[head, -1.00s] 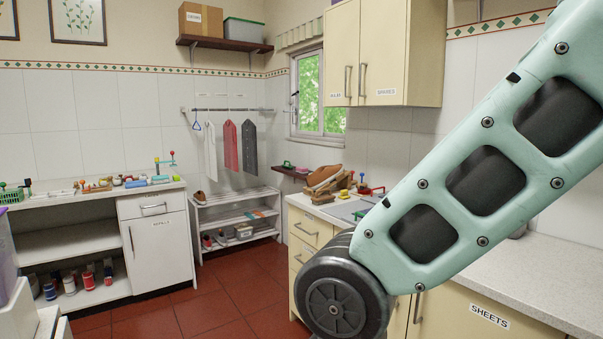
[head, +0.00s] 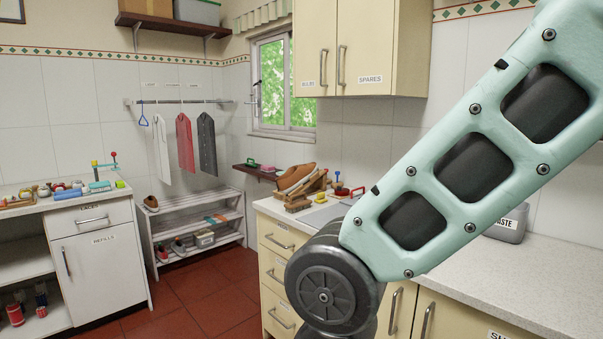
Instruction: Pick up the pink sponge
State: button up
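I cannot make out a pink sponge in the head view. Small mixed items (head: 60,190) lie on the left counter (head: 25,205), too small to name surely. More items, among them a brown shoe on a wooden stand (head: 300,182), sit on the right counter (head: 500,262). My arm crosses the right side of the view and hides part of that counter. My gripper is out of view.
A low white shoe rack (head: 197,232) stands at the back. A small wall shelf (head: 257,172) holds a green item. A grey waste bin (head: 507,228) stands on the right counter. Red tiled floor (head: 205,290) is clear between the counters.

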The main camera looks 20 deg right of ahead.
aim_at(266, 168)
jog(key=i+j+z, duration=0.25)
jog(key=i, duration=0.45)
jog(key=i+j+z, duration=0.2)
jog(key=i, duration=0.45)
jog(key=i+j+z, duration=0.25)
jog(key=i, duration=0.4)
jog(key=i+j+z, duration=0.2)
jog(key=i+j, duration=0.5)
jog(key=j, duration=0.3)
jog(key=i+j, duration=0.15)
jog(key=j, duration=0.25)
jog(key=i+j+z, duration=0.1)
jog(key=j, duration=0.25)
jog(key=i+j, duration=0.1)
jog(key=j, duration=0.3)
jog(key=i+j+z, duration=0.1)
jog(key=i+j, duration=0.4)
jog(key=i+j+z, duration=0.1)
jog(key=i+j, duration=0.4)
jog(key=j, duration=0.2)
jog(key=i, duration=0.9)
jog(key=z, duration=0.05)
